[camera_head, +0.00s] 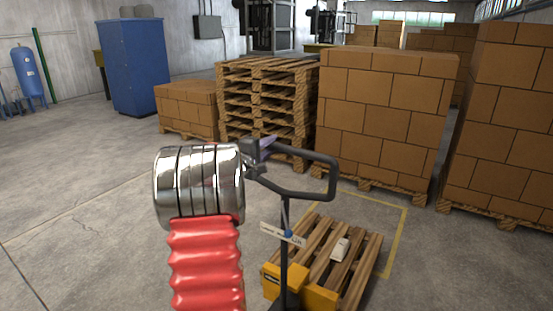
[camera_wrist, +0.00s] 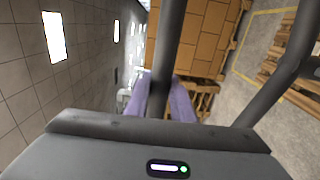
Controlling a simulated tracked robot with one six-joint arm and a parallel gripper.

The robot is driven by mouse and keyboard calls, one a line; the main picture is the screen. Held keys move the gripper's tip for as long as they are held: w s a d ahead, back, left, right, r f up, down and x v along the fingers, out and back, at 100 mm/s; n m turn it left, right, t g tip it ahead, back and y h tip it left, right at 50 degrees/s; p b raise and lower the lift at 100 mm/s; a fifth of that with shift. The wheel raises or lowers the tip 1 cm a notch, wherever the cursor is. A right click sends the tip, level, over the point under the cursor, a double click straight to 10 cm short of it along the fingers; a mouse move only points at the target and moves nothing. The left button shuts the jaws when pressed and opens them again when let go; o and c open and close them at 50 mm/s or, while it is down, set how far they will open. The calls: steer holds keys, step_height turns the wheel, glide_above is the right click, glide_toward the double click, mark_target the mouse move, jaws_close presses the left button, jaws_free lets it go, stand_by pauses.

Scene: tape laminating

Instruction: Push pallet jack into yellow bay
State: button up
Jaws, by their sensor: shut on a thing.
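The pallet jack (camera_head: 312,296) stands at the lower centre of the head view, with a yellow body and a dark loop handle (camera_head: 325,160). A wooden pallet (camera_head: 362,265) sits over its forks and carries a small pale object (camera_head: 340,249). My gripper (camera_head: 266,145) is shut on the handle's left side. In the wrist view its purple fingers (camera_wrist: 167,100) close around the dark bar (camera_wrist: 166,60). The yellow bay outline (camera_head: 403,230) is painted on the floor around the pallet's far and right sides. Its near left part is hidden.
A stack of empty pallets (camera_head: 262,100) and tall box loads (camera_head: 385,115) stand close behind the bay. Another box load (camera_head: 505,130) stands at right. A blue cabinet (camera_head: 135,65) is at the back left. Floor at left (camera_head: 80,190) is clear.

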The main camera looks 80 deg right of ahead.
steer(key=shift+s+d+f, duration=0.1)
steer(key=shift+s+f, duration=0.05)
steer(key=shift+f, duration=0.15)
